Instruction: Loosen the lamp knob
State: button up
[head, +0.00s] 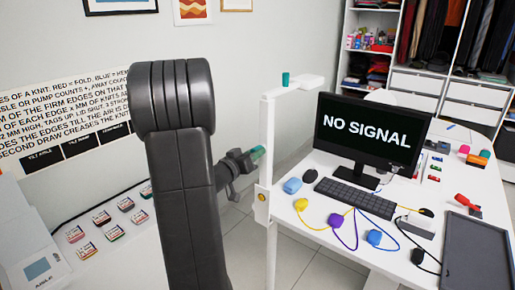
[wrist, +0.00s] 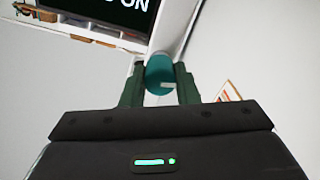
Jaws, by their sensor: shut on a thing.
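The lamp is a white upright post (head: 268,135) with a short white arm (head: 297,87) at its top, at the near left corner of the desk. A teal knob (head: 257,153) is at the left side of the post, about halfway up. My gripper (head: 248,158) reaches it from the left and is shut on it. In the wrist view the teal knob (wrist: 160,76), with a pale mark on it, sits between the two fingers (wrist: 160,90). The fingers hide its sides. A second teal piece (head: 285,79) stands upright on the lamp's top.
A yellow round piece (head: 262,197) is low on the post. A monitor (head: 372,132) reading "NO SIGNAL", a keyboard (head: 357,197) and coloured cables lie on the white desk right of the lamp. A wardrobe (head: 470,100) stands behind. Open floor (head: 235,240) shows below my gripper.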

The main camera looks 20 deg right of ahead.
jog(key=shift+r+n+p, duration=0.1)
jog(key=shift+n+p, duration=1.7)
jog(key=shift+p, duration=0.5)
jog(key=shift+n, duration=0.5)
jog(key=n, duration=0.8)
jog(key=o, duration=1.1)
jog(key=shift+c, duration=0.3)
